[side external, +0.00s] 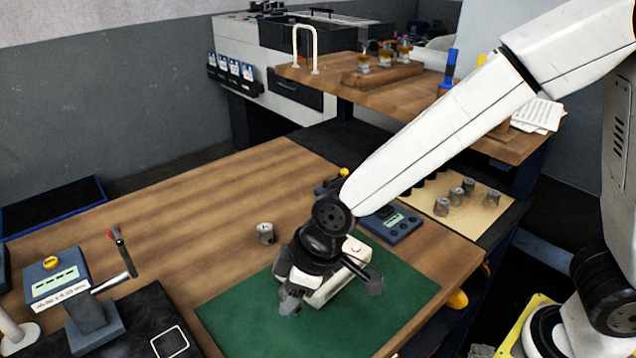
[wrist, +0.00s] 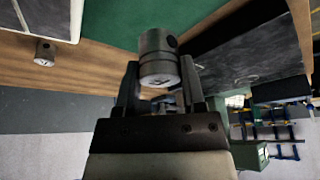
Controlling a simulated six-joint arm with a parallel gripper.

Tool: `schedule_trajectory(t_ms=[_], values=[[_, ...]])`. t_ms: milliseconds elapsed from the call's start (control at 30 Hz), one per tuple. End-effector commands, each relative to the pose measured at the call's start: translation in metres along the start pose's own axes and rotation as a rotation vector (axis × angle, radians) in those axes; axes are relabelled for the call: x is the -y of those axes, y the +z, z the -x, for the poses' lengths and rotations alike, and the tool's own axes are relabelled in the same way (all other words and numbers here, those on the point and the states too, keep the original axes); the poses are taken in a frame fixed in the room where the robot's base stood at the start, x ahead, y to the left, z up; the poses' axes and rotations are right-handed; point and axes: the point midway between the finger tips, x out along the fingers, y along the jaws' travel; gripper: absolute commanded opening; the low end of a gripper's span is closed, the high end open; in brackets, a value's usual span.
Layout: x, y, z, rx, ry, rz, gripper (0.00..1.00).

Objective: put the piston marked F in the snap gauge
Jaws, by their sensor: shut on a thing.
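My gripper (wrist: 160,85) is shut on a grey metal piston (wrist: 158,58), which sits between the two fingers in the wrist view. The end of the piston has a dark mark that I cannot read, and a dark hole shows in its side. In the side view my gripper (side external: 291,300) is tilted low over the green mat (side external: 400,297); the held piston is hard to make out there. A white device with a red button (side external: 355,249) is on the mat, partly hidden behind my wrist. I cannot tell for certain which device is the snap gauge.
Another piston (side external: 265,233) stands on the wooden table left of my wrist; it also shows in the wrist view (wrist: 45,53). Several pistons stand on a tan board (side external: 480,214) at right. A blue device (side external: 400,226) is behind my wrist. A blue display stand (side external: 55,280) is at left.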

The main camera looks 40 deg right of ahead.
Motion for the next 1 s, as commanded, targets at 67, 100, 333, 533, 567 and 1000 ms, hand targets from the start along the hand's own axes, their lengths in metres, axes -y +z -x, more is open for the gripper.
schedule_trajectory(t_ms=[67, 100, 333, 533, 567, 1000], values=[[0.000, -0.002, 0.004, -0.002, 0.001, 0.001, 0.00], [0.000, -0.002, 0.005, -0.002, 0.001, 0.001, 0.00], [0.000, -0.003, 0.007, 0.000, 0.001, 0.001, 0.00], [0.000, -0.003, 0.007, 0.000, 0.001, 0.001, 0.00], [0.000, -0.003, 0.007, 0.000, 0.001, 0.001, 0.00], [-0.014, 0.001, 0.011, -0.001, 0.013, -0.029, 0.00]])
